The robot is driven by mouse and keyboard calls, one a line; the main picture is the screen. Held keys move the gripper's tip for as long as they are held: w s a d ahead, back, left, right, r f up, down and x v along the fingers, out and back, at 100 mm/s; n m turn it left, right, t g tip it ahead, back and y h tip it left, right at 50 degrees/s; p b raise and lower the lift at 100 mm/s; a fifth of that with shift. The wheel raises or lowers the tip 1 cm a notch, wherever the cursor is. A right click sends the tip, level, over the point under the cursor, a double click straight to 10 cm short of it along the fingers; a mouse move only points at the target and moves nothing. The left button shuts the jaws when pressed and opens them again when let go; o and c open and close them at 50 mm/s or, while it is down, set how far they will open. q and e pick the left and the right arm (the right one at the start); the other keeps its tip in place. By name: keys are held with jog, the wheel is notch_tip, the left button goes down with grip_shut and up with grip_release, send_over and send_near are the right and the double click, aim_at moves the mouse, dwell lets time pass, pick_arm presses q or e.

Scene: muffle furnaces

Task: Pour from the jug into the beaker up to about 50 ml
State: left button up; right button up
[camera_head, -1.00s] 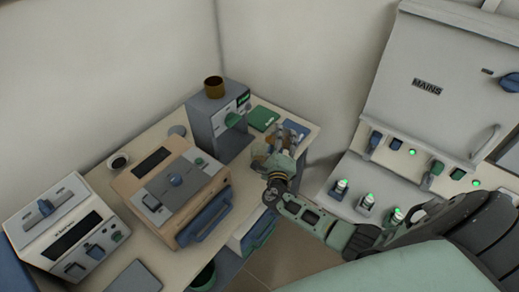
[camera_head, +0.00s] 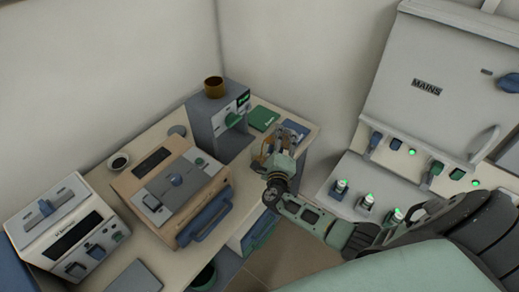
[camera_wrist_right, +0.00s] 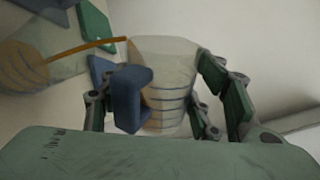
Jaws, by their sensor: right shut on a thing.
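The jug (camera_wrist_right: 172,80) is translucent with dark graduation lines and a blue handle (camera_wrist_right: 132,95). My right gripper (camera_wrist_right: 168,108) is shut on it, with green-padded fingers on both sides. The jug is tilted in the air, and a thin orange-brown stream (camera_wrist_right: 85,47) runs from its rim to the beaker. The beaker (camera_wrist_right: 22,68) stands on the table at the left of the wrist view, with brownish liquid in it. Its level against any marks cannot be read. In the head view my right gripper (camera_head: 281,158) is over the table's right end, and the vessels there are small and partly hidden. My left gripper is not in view.
A grey device (camera_head: 208,125) with a brown cup (camera_head: 213,87) on top stands left of the gripper. A beige furnace (camera_head: 170,190) and a white device (camera_head: 65,225) are further left. Green (camera_head: 264,118) and blue (camera_head: 297,128) flat items lie behind. A MAINS panel (camera_head: 425,90) is at right.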

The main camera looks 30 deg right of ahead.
jog(key=shift+s+d+r+m, duration=0.15)
jog(key=shift+r+m, duration=0.1)
jog(key=shift+m, duration=0.65)
jog(key=shift+m+b, duration=0.7)
jog(key=shift+m, duration=0.3)
jog(key=shift+d+r+m, duration=0.1)
jog(key=shift+m, duration=0.5)
jog(key=shift+r+m, duration=0.25)
jog(key=shift+m, duration=0.05)
jog(key=shift+f+m+b, duration=0.3)
jog(key=shift+m+b, duration=0.6)
jog(key=shift+b, duration=0.1)
jog(key=shift+m+b, duration=0.55)
jog(key=shift+m, duration=0.35)
jog(key=shift+r, duration=0.2)
